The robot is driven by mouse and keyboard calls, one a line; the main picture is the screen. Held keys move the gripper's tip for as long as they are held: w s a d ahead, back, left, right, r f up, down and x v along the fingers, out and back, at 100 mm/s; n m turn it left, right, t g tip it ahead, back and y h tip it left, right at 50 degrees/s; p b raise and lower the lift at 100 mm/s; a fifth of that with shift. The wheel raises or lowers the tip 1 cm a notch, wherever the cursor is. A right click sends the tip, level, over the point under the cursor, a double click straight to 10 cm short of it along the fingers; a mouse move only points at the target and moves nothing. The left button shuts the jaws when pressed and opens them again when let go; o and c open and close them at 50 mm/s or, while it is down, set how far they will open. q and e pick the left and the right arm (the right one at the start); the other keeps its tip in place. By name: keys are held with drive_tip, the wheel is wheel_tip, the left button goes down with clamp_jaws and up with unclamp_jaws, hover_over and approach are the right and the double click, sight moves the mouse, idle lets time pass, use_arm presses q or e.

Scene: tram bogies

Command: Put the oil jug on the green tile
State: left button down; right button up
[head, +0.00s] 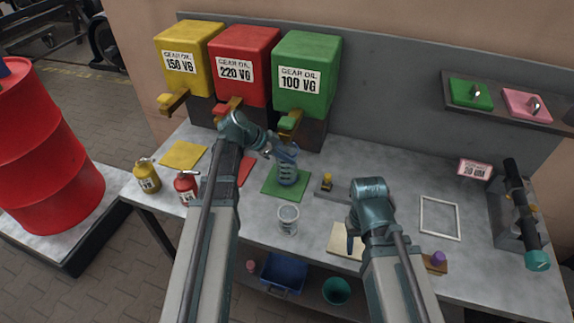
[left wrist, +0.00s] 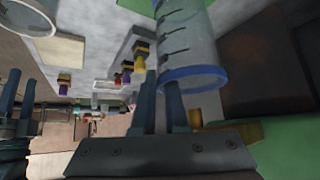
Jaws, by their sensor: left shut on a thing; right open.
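The oil jug (head: 287,173), clear with dark marks and a blue rim, is upright over the green tile (head: 270,188). I cannot tell whether its base touches the tile. My left gripper (head: 270,150) is shut on the jug near its top. In the left wrist view the jug (left wrist: 188,45) shows its blue rim and marks beside the fingers (left wrist: 162,105). My right gripper (head: 352,238) is open and empty above a cream tile. Part of the green tile is hidden behind the jug.
A clear beaker (head: 288,220) stands just in front of the green tile. The green drum (head: 306,75), red drum (head: 245,65) and yellow drum (head: 187,58) stand behind. Red can (head: 186,187) and yellow can (head: 147,177) are at left. A white frame (head: 439,218) lies right.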

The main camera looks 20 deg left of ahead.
wheel_tip(320, 180, down, 3)
drive_tip(key=shift+r+b, duration=0.2)
drive_tip(key=shift+b, duration=0.55)
use_arm(q)
wheel_tip(320, 180, down, 2)
drive_tip(key=shift+f, duration=0.2)
use_arm(e)
drive_tip(key=shift+r, duration=0.15)
use_arm(q)
drive_tip(key=shift+f, duration=0.1)
drive_tip(key=c, duration=0.9)
unclamp_jaws()
drive_tip(key=shift+c, duration=0.2)
